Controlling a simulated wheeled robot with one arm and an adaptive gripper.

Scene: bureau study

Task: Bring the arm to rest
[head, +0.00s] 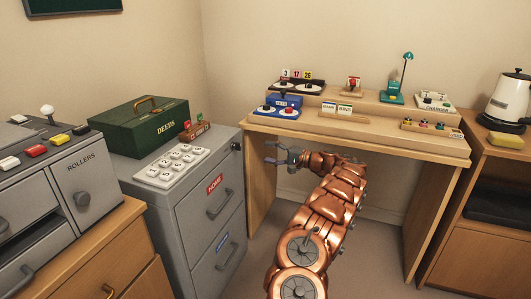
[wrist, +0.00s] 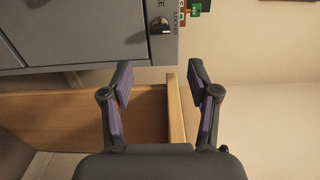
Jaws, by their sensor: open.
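My copper-coloured arm reaches forward from the bottom of the head view, in front of the wooden desk (head: 440,149). My gripper (head: 271,153) is at the desk's left front, just below the desktop edge and to the right of the grey filing cabinet (head: 189,215). In the wrist view my gripper (wrist: 160,82) has its two fingers well apart, with nothing between them but the view of a wooden edge behind. The cabinet (wrist: 85,32) and its lock (wrist: 160,26) fill the upper left of the wrist view.
A green deeds box (head: 140,126) and a white keypad (head: 172,166) sit on the cabinet. A kettle (head: 508,98) stands at right. Open space lies under the desk.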

